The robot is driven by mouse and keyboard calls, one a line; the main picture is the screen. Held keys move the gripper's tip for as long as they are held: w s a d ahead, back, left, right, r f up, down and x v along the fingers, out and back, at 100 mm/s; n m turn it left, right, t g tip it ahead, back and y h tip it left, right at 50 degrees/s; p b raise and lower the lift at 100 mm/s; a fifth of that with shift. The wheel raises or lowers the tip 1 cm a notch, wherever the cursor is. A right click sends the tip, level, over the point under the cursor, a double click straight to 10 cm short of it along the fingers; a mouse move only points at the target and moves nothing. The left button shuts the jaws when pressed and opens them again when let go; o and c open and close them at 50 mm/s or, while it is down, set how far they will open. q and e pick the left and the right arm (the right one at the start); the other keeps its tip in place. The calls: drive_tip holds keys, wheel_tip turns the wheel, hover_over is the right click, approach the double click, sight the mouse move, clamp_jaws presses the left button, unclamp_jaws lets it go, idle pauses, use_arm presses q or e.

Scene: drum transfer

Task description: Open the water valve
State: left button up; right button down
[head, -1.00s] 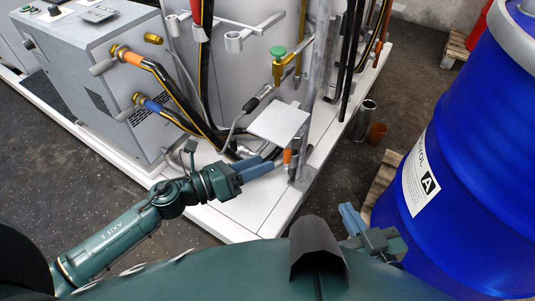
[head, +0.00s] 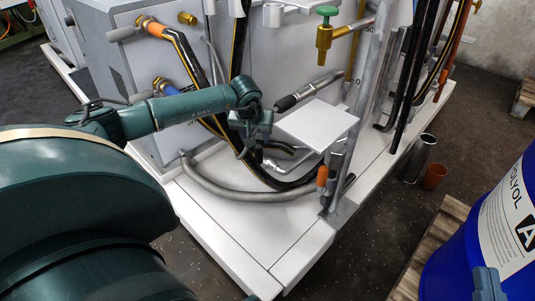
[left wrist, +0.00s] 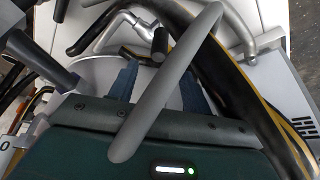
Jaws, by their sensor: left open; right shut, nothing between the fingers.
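A brass valve with a green knob (head: 325,40) stands upright at the top of the head view. A thin fitting with an orange grip (head: 322,177) stands beside the post. I cannot tell which is the water valve. My left gripper (head: 251,142) is left of and below the green knob, over the white skid, beside dark hoses. Its blue fingers (left wrist: 161,85) are open in the left wrist view, with a grey bar crossing in front. A dark round stub (left wrist: 160,42) shows beyond the fingers. My right gripper (head: 487,283) is only partly in view at the lower right edge, before the blue drum.
A white square plate (head: 316,124) lies right of my left gripper. A grey cabinet (head: 130,60) with hose fittings stands behind my left arm. The blue drum (head: 470,245) stands at right. A metal cup (head: 419,158) and an orange cup (head: 434,176) are on the floor.

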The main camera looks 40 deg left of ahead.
sight(259, 153)
use_arm(q)
drive_tip(key=b+x, duration=0.5)
drive_tip(key=x, duration=0.6)
drive_tip(key=shift+s+d+f, duration=0.1)
drive_tip(key=shift+f, duration=0.45)
use_arm(e)
wheel_tip(259, 153, up, 7)
drive_tip(key=n+y, duration=0.7)
drive_tip(key=shift+d+t, duration=0.35)
drive_tip(key=shift+t, duration=0.05)
use_arm(q)
drive_tip(key=shift+c, duration=0.6)
clamp_jaws()
